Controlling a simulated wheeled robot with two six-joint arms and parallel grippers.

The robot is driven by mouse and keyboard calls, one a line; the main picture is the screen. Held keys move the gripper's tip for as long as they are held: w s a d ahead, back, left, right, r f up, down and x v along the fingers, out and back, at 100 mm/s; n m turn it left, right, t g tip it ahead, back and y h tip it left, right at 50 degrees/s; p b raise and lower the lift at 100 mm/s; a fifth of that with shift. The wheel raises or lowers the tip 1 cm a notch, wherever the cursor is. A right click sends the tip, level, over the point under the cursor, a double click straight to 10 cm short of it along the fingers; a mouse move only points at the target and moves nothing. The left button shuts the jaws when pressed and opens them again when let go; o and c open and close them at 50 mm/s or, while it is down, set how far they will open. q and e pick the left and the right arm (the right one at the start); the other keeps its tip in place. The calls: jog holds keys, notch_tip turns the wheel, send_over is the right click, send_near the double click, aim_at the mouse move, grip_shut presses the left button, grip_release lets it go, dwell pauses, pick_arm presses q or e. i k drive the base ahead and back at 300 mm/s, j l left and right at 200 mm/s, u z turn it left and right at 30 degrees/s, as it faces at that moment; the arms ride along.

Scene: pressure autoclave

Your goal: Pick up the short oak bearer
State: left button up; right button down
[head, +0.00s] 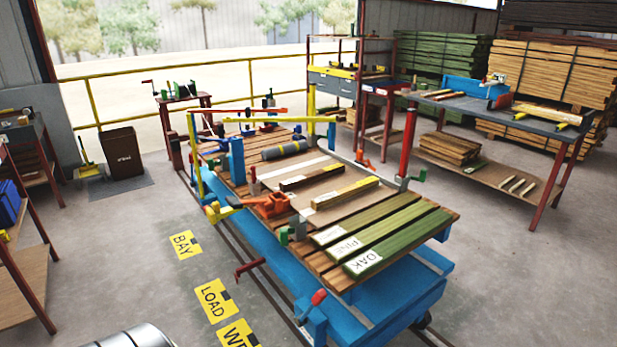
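A blue trolley (373,328) with a slatted wooden top stands in the middle of the head view. Two short timber pieces lie apart on its top: a dark-sided one (312,177) and a yellowish one (346,192) nearer the front. I cannot tell from their look which is the short oak bearer. Long green boards lie nearer the front; white labels reading OAK (363,262) and PINE (345,247) are at their left ends. Neither of my grippers is in view.
An orange clamp-like tool (272,205) and a dark grey roll (284,150) lie on the trolley. Red (407,145) and blue (237,158) posts rise at its sides. A workbench (500,110) stands right, a bin (123,153) left.

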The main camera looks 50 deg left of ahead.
aim_at(294, 183)
jog(key=u, duration=1.45)
jog(key=z, duration=0.45)
jog(key=i+j+z, duration=0.3)
jog(key=j+z, duration=0.3)
jog(key=i+j+z, duration=0.15)
jog(key=j+z, duration=0.15)
jog(key=j, duration=0.25)
jog(key=i+j+z, duration=0.1)
jog(key=j+z, duration=0.15)
jog(key=j, duration=0.15)
jog(key=i+j+z, duration=0.1)
jog(key=j, duration=1.1)
jog(key=i+j+z, duration=0.1)
jog(key=j, duration=1.15)
